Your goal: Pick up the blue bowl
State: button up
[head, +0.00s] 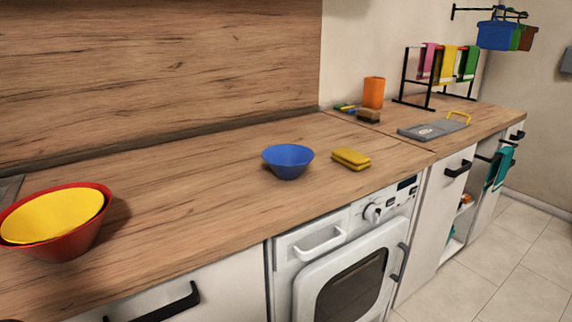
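The blue bowl (287,162) stands upright on the wooden counter, near the middle of the head view, above the washing machine. Its opening faces up and its inside looks empty. Nothing covers it. My gripper does not show in the head view, so its place and state cannot be seen.
A yellow sponge (351,158) lies just right of the bowl. A yellow bowl (52,216) sits in a red bowl (66,240) at far left. The counter (190,185) between is clear. A washing machine (345,270) stands below; a drying rack (436,75) stands back right.

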aim_at(288, 162)
jog(key=i+z, duration=0.2)
jog(key=z, duration=0.15)
jog(key=i+j+z, duration=0.2)
jog(key=z, duration=0.2)
jog(key=i+j+z, duration=0.15)
jog(key=z, duration=0.2)
